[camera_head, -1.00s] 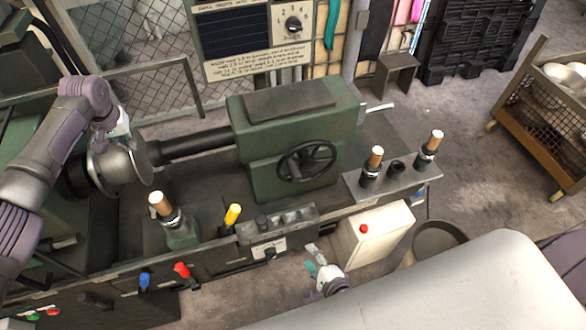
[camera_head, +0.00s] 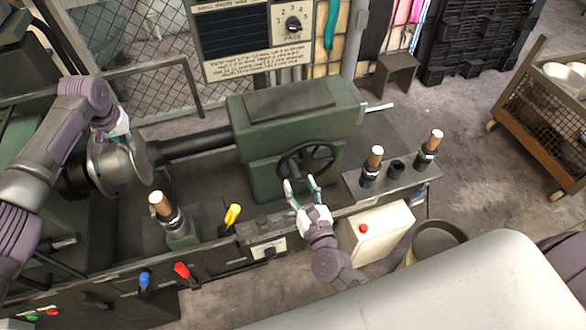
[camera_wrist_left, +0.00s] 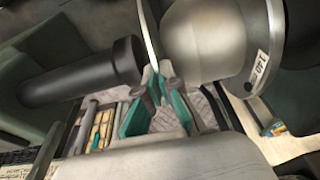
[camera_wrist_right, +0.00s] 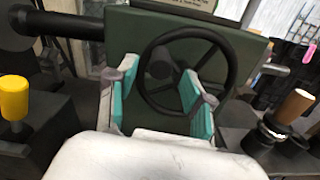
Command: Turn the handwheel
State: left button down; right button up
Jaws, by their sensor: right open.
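The black spoked handwheel (camera_head: 309,145) is on the front of the green tailstock (camera_head: 255,140) in the head view. My right gripper (camera_head: 300,183) is open in front of the lower part of the wheel. In the right wrist view its two teal-padded fingers are apart, with the handwheel (camera_wrist_right: 191,32) beyond and partly between them; I cannot tell whether they touch it. My left gripper (camera_head: 119,122) is at the top of the metal bowl form (camera_head: 115,172). In the left wrist view a thin metal edge (camera_wrist_left: 149,35) reaches its fingers; their grip is unclear.
A yellow lever (camera_head: 233,213) and wooden-topped posts (camera_head: 376,157) stand on the machine near the wheel. A white box with a red button (camera_head: 364,228) is in front. A dark bucket (camera_head: 438,238) stands on the floor. Open floor lies to the right.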

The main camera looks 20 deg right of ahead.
aim_at(293, 170)
jog(key=w, duration=0.5)
jog(key=shift+w, duration=0.35)
grip_shut()
